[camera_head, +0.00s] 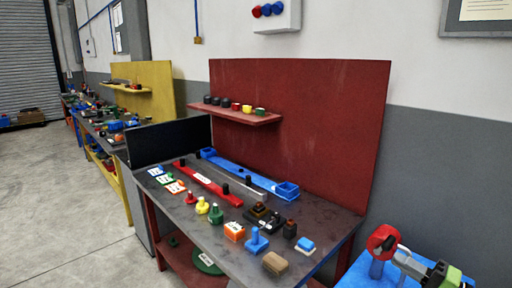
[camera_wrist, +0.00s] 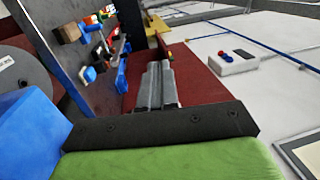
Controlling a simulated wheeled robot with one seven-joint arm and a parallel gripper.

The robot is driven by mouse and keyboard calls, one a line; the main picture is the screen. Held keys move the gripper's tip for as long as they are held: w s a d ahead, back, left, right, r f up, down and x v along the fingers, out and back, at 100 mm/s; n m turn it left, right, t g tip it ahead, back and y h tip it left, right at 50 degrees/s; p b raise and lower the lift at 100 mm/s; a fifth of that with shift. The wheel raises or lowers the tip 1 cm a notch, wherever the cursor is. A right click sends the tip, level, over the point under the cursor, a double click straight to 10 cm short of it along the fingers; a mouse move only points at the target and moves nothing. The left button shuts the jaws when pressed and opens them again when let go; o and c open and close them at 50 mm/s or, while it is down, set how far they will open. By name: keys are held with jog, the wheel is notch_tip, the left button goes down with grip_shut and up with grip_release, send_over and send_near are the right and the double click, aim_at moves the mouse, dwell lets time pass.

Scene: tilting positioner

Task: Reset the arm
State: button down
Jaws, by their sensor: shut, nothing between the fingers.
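My gripper (camera_wrist: 158,88) shows in the wrist view with its two grey fingers side by side, closed together and with nothing between them. Behind the fingers in that view lies the red back panel (camera_wrist: 205,85) of the workbench. The fingers are apart from the loose parts on the bench, which appears tilted at the upper left of the wrist view. In the head view, red, grey and green links of my arm show at the lower right, beside the bench's right end. I cannot make out my fingertips in the head view.
The workbench (camera_head: 150,180) holds a red bar (camera_head: 215,187), a blue bar (camera_head: 235,172) and several small coloured parts along its front. A red shelf (camera_head: 235,117) with several knobs juts from the panel. A wall box (camera_head: 278,18) hangs above. Open floor (camera_head: 60,200) lies left.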

jog(key=w+a+f+n+g, duration=0.1)
jog(key=w+a+f+g, duration=0.1)
jog(key=w+a+g, duration=0.3)
jog(key=s+a+f+n+g+h, duration=0.1)
jog(key=s+a+n+g+h, duration=0.15)
jog(key=a, duration=0.65)
jog(key=s+a+f+n+g+h, duration=0.2)
jog(key=a+n+g+h, duration=0.15)
jog(key=a, duration=0.45)
jog(key=s+a+r+n+h, duration=0.1)
jog(key=s+r+h, duration=0.2)
jog(key=s, duration=0.7)
jog(key=s+a+r+n+t+h, duration=0.1)
jog(key=s+r+h, duration=0.2)
jog(key=s, duration=0.8)
jog(key=shift+s+a+r+n+h, duration=0.3)
jog(key=shift+r+n+h, duration=0.1)
jog(key=shift+r, duration=0.1)
